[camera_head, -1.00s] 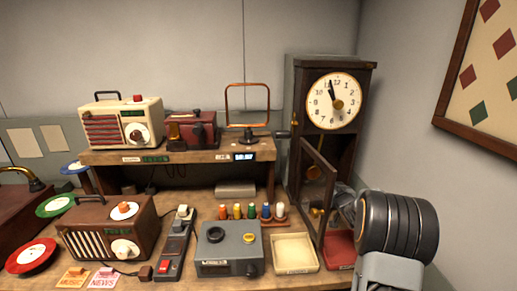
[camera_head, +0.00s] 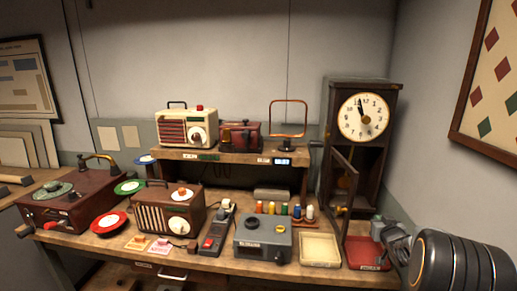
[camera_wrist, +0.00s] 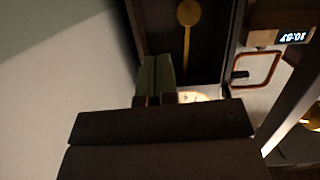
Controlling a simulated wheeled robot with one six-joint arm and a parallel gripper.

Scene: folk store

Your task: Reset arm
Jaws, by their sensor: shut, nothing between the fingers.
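My gripper (camera_head: 380,230) is low at the right in the head view, in front of the clock's lower right side and over the red tray (camera_head: 366,258). In the wrist view its greenish fingers (camera_wrist: 156,76) are together, with nothing between them. The dark wooden clock (camera_head: 388,93) stands at the back right, and its narrow front door (camera_head: 342,190) hangs open. The clock's gold pendulum (camera_wrist: 188,13) shows in the wrist view. My dark arm link partly hides the area right of the red tray.
A cream tray (camera_head: 320,249), grey box (camera_head: 262,245), colored spools (camera_head: 284,209) and brown radio (camera_head: 170,209) crowd the bench. A shelf (camera_head: 230,156) holds a cream radio (camera_head: 187,129) and wire loop (camera_head: 289,115). Walls close in behind and right.

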